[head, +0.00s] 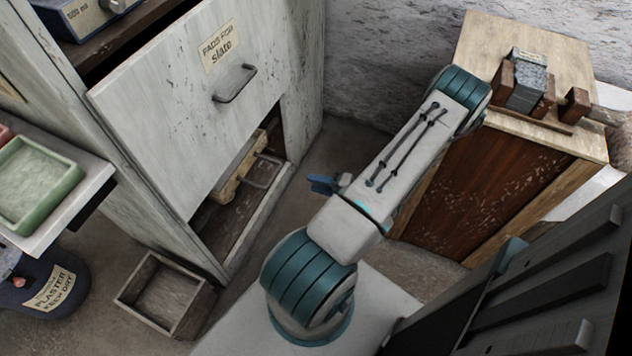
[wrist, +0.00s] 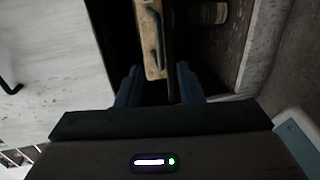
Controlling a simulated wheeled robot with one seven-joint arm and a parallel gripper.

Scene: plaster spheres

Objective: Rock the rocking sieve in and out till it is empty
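A wooden frame with a dark bar handle, which looks like the rocking sieve (head: 236,172), sits in the low opening of the pale cabinet. Its bent handle (head: 268,172) faces out of the opening. In the wrist view the wooden frame (wrist: 149,38) and the handle (wrist: 169,50) lie ahead, between the lines of my fingers. My gripper (head: 322,185) is in front of the opening, to the right of the handle and apart from it in the head view. In the wrist view its two blue fingers (wrist: 158,85) are spread, with nothing held. The sieve's contents are hidden.
A pale panel labelled "PADS FOR slate" (head: 190,110) hangs above the opening. An empty-looking wooden box (head: 190,322) stands on the floor at lower left, near a dark plaster tub (head: 60,290). A wooden cabinet (head: 490,190) stands right of my arm.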

